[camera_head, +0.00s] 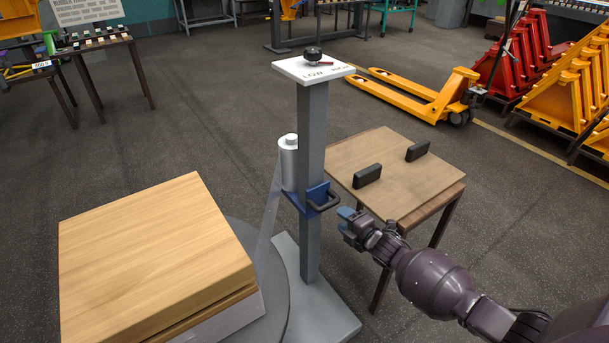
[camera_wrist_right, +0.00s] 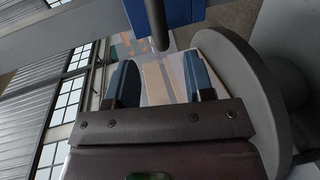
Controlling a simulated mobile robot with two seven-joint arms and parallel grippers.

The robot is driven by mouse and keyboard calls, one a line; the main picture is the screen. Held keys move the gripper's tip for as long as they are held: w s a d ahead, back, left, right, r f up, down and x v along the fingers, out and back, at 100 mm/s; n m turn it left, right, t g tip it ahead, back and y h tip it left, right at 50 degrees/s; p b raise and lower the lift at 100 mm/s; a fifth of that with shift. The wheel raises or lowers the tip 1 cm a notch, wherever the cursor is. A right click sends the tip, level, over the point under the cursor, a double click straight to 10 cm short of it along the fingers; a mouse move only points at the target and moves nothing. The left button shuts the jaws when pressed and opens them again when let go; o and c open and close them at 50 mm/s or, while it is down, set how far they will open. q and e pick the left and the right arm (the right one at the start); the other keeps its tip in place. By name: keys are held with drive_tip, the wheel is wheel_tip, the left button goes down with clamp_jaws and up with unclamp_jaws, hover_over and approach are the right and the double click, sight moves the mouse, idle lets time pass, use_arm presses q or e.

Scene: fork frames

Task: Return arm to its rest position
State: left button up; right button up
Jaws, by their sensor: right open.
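My right gripper (camera_head: 346,217) is open and empty, with its blue fingertips just right of and slightly below the dark handle (camera_head: 325,203) on the blue bracket (camera_head: 300,199). The bracket sits on a grey post (camera_head: 311,150). In the right wrist view the open fingers (camera_wrist_right: 160,78) are apart with nothing between them. The blue bracket (camera_wrist_right: 184,11) and a dark bar of its handle (camera_wrist_right: 157,22) show just ahead of them. My right arm comes in from the lower right. My left gripper is not in view.
A wooden-topped stack (camera_head: 150,250) stands on a round grey turntable (camera_head: 272,285) at lower left. A white film roll (camera_head: 289,160) is beside the post. A small table (camera_head: 380,160) with two black handles stands behind my gripper. A yellow pallet jack (camera_head: 410,95) is further back.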

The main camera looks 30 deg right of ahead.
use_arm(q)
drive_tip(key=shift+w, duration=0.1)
use_arm(e)
drive_tip(key=s+a+r+m+g+p, duration=0.1)
drive_tip(key=s+a+r+m+p, duration=0.15)
drive_tip(key=s+a+m, duration=0.3)
drive_tip(key=s+a+r+m+p, duration=0.1)
drive_tip(key=s+a+r+m, duration=0.35)
drive_tip(key=m, duration=0.25)
use_arm(q)
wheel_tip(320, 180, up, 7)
drive_tip(key=p, duration=0.5)
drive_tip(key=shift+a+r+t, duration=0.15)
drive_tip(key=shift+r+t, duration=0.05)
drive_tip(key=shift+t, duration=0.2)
use_arm(e)
drive_tip(key=s+m+g+h, duration=0.2)
drive_tip(key=s+m, duration=0.4)
drive_tip(key=s, duration=2.1)
drive_tip(key=shift+a+r+g, duration=0.4)
drive_tip(key=shift+a+g, duration=0.05)
drive_tip(key=shift+g, duration=0.25)
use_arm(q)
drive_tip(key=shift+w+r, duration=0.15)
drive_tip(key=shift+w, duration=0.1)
